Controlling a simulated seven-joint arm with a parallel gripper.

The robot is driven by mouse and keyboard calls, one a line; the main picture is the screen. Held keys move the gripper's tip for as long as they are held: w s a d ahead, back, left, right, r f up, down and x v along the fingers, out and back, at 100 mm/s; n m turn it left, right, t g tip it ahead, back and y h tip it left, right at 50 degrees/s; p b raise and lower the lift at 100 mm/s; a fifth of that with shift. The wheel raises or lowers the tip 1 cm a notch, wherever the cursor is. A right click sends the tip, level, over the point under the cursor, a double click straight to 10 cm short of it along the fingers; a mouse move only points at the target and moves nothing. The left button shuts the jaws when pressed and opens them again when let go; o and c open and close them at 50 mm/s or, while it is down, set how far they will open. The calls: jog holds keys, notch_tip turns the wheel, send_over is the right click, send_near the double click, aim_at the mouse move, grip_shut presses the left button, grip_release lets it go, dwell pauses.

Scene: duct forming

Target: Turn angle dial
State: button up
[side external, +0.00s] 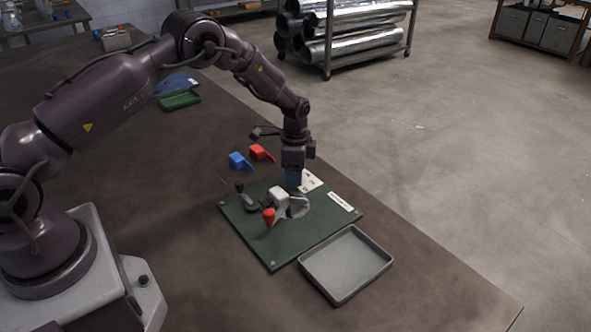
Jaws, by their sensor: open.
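A dark green board (245,232) lies on the table and carries a small fixture. The fixture has a pale grey block (279,195), a red knob (269,216), a black lever-like part (249,202) and a pale curved part (298,208). I cannot tell for certain which of these is the angle dial. My gripper (293,178) points down above the board's far edge, just behind the block, with its bluish lower end beside a white marked card (311,181). It is open. The gap between its fingers is too small to see, and I cannot tell whether it touches anything.
An empty grey tray (346,287) sits against the board's near right side. A blue piece (238,160) and a red piece (262,152) lie behind the board. The table's right edge is close.

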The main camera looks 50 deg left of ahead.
jog(key=shift+c, duration=0.5)
jog(key=c, duration=0.8)
jog(key=shift+n, duration=0.3)
jog(key=n, duration=0.3)
jog(key=shift+n, duration=0.3)
jog(key=n, duration=0.4)
jog(key=shift+n, duration=0.3)
jog(key=n, duration=0.4)
jog(key=shift+r+n, duration=0.1)
jog(key=shift+n, duration=2.4)
